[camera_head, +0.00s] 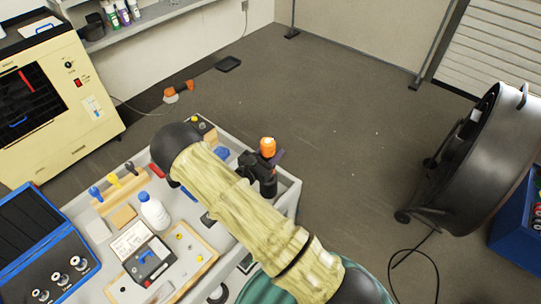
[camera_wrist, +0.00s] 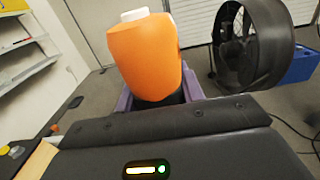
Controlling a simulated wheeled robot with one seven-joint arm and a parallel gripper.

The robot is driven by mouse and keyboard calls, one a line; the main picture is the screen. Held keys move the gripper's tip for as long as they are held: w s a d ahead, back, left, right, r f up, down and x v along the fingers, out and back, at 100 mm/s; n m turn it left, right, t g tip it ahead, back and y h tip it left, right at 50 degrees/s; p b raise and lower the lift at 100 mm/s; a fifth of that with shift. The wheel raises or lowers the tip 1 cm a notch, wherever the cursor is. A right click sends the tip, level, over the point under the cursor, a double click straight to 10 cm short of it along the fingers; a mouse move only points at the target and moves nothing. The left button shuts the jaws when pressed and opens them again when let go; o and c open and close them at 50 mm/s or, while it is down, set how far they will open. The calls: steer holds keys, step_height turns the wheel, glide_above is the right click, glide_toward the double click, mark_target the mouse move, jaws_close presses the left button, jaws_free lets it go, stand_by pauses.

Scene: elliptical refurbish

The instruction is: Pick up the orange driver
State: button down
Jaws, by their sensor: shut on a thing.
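The orange driver (camera_head: 267,147) has a rounded orange body with a pale top. It is upright near the far right corner of the grey cart (camera_head: 291,196). My gripper (camera_head: 266,163) is shut on it, and the orange end sticks up above the jaws. In the wrist view the driver (camera_wrist: 146,52) stands large between the purple fingers of my gripper (camera_wrist: 158,93). Its lower part is dark and mostly hidden by the gripper. I cannot tell whether it is clear of the cart's surface.
The cart holds a white bottle (camera_head: 154,211), a blue case (camera_head: 38,243), a meter (camera_head: 150,259) and a wooden holder (camera_head: 119,190) with several tools. A cream machine (camera_head: 40,110) stands at left. A large black fan (camera_head: 478,160) stands at right. The floor behind is mostly clear.

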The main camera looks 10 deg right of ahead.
mark_target(272, 138)
step_height(272, 138, up, 10)
steer(key=shift+f+b, duration=0.1)
steer(key=shift+b, duration=0.95)
steer(key=c, duration=1.6)
jaws_free()
jaws_close()
